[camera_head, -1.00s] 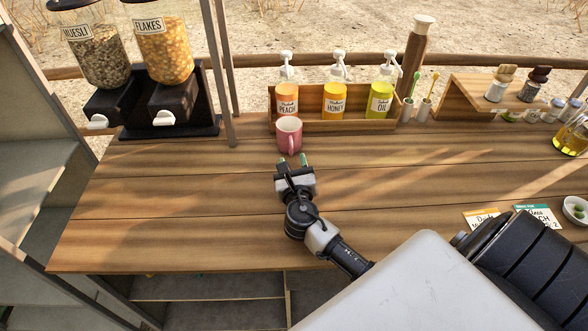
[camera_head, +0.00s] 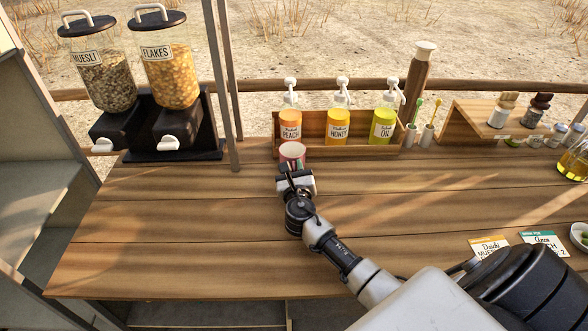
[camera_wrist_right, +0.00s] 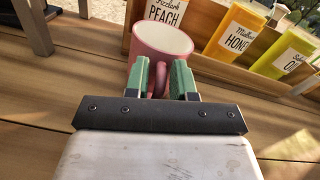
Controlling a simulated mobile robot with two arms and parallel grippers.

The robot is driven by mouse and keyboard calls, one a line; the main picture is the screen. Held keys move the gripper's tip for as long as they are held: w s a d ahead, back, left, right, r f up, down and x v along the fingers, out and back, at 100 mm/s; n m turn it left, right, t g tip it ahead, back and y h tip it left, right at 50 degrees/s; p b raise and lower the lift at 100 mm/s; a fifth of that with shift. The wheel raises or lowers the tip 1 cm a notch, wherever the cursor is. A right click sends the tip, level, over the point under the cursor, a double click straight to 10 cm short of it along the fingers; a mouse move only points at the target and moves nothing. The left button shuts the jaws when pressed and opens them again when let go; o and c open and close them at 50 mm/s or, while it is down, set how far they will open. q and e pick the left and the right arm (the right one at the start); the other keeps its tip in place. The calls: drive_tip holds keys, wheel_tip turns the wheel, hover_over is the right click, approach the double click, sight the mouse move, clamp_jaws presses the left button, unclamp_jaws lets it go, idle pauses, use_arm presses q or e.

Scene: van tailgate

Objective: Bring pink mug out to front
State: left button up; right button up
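The pink mug (camera_head: 292,151) stands upright on the wooden counter (camera_head: 180,225), in front of the peach bottle. Its inside is pale. In the right wrist view the mug (camera_wrist_right: 161,42) has its handle (camera_wrist_right: 158,80) towards me, between the two green fingertips. My right gripper (camera_head: 295,168) is at the near side of the mug. In the right wrist view my right gripper (camera_wrist_right: 161,80) has its fingers apart on both sides of the handle, with a narrow gap visible. My left gripper is not in view.
A wooden rack (camera_head: 313,150) with peach (camera_head: 290,127), honey (camera_head: 338,126) and oil (camera_head: 383,126) pump bottles stands just behind the mug. A thin post (camera_head: 225,90) and cereal dispensers (camera_head: 170,85) are on the left. The counter's front left is clear.

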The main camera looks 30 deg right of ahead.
clamp_jaws()
drive_tip(key=shift+p+v, duration=1)
drive_tip(key=shift+v, duration=1.95)
drive_tip(key=shift+a+p+v, duration=0.2)
drive_tip(key=shift+p+v, duration=0.4)
drive_tip(key=shift+v, duration=2.35)
drive_tip(key=shift+a+p+v, duration=0.25)
drive_tip(key=shift+p+v, duration=0.25)
drive_tip(key=shift+v, duration=3.8)
drive_tip(key=shift+o, duration=1.9)
unclamp_jaws()
drive_tip(key=shift+w, duration=0.15)
